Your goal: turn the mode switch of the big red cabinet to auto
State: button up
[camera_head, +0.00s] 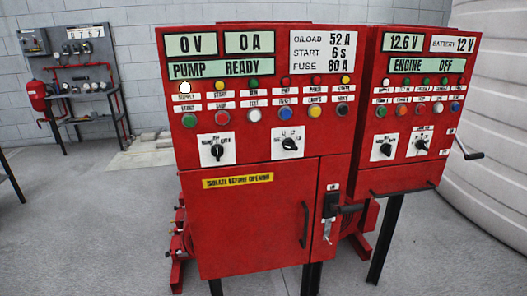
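The big red cabinet (240,230) stands in the middle of the view, its front facing me. Its left rotary switch (217,151) is a black knob on a white plate, low on the panel, with small labels that are hard to read; this looks like the mode switch, its knob roughly upright. A second black rotary switch (290,144) sits to its right on a white plate, its knob tilted. My gripper is not in view.
A smaller red cabinet (408,170) on dark legs stands at the right, with two rotary switches and a crank handle (467,150). The big cabinet has a door handle (305,225) and a black isolator lever (349,209). Open grey floor (90,220) lies to the left.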

aim_at(216, 150)
jog(key=z, duration=0.15)
jog(key=i, duration=1)
jog(key=u, duration=0.1)
